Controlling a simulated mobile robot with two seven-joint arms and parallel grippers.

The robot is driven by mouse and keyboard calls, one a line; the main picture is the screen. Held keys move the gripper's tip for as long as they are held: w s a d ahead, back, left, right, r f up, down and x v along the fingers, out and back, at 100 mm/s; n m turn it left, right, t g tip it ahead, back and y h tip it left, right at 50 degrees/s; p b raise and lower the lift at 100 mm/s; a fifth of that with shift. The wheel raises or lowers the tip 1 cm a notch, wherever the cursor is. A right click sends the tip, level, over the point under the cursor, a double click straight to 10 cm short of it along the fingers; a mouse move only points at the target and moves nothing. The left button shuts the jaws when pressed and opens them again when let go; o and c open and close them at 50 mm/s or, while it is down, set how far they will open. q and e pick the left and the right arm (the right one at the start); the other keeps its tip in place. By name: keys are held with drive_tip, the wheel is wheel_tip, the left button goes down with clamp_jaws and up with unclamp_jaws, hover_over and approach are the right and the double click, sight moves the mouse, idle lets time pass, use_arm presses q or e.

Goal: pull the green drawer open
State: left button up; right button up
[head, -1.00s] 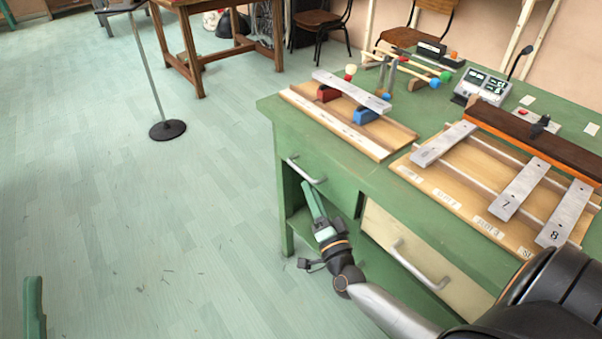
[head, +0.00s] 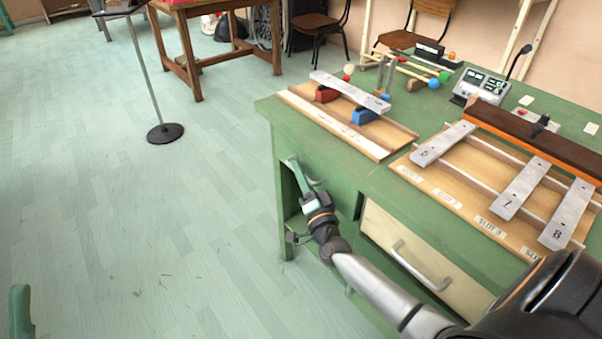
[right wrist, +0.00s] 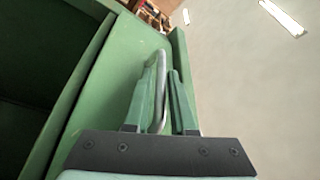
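The green drawer (head: 338,178) is in the left part of the green workbench's front in the head view, and its front looks flush with the bench. Its grey bar handle (right wrist: 161,75) shows in the right wrist view. My right gripper (head: 298,172) is at this handle, with its green fingers (right wrist: 166,80) on either side of the bar. A gap shows between the bar and the right-hand finger, so it is open around the handle. In the head view the gripper hides part of the handle. Part of my left gripper (head: 20,310) shows at the bottom left edge; its opening is not visible.
A cream drawer (head: 420,255) with a grey handle is right of the green one. Wooden boards with metal bars (head: 440,145) lie on the workbench (head: 268,107). A stand with a round black base (head: 165,133) is on the floor at left. The floor between is clear.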

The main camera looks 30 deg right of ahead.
clamp_jaws()
idle(1.0)
